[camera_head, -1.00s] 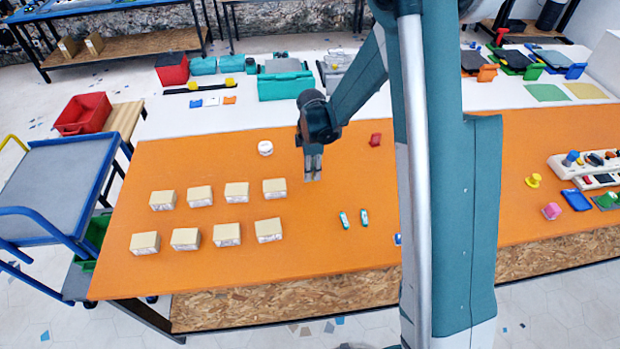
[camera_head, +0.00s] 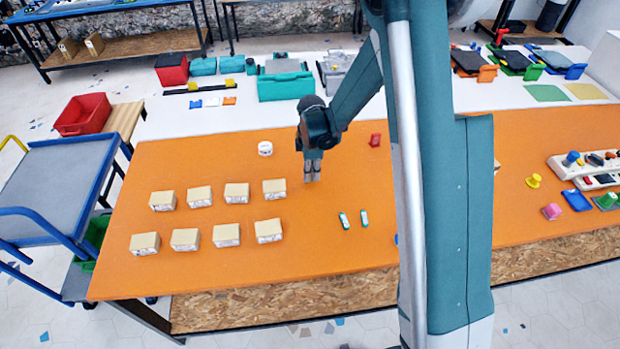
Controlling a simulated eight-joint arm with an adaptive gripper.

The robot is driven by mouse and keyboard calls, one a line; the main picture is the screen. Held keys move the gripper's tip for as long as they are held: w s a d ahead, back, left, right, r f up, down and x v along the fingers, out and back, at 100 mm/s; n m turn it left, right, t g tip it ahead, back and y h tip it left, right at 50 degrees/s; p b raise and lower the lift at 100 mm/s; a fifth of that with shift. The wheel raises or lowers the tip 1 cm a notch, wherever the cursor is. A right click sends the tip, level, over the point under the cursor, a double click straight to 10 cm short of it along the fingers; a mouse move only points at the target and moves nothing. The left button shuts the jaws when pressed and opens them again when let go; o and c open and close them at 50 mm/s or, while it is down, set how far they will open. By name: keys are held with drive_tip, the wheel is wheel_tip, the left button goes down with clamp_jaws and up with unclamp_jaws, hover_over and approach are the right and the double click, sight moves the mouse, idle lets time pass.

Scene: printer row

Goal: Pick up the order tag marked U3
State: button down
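My gripper (camera_head: 312,177) points down over the orange table, to the right of the cartons; its fingers are too small in the view to tell open from shut. I see nothing held in it. No marking U3 can be read anywhere, so I cannot tell which thing is the order tag. Two small teal-and-white pieces, a left one (camera_head: 344,220) and a right one (camera_head: 364,218), lie side by side in front and to the right of my gripper, apart from it. A small blue thing (camera_head: 397,239) is mostly hidden behind my arm.
Several small cartons stand in two rows, one of them (camera_head: 274,189) left of my gripper. A white round roll (camera_head: 265,148) and a red block (camera_head: 375,140) lie farther back. The orange table (camera_head: 310,250) is clear near its front edge. My arm hides its middle right.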

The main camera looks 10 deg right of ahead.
idle(0.4)
drive_tip(key=shift+r+p, duration=0.5)
drive_tip(key=shift+r, duration=4.5)
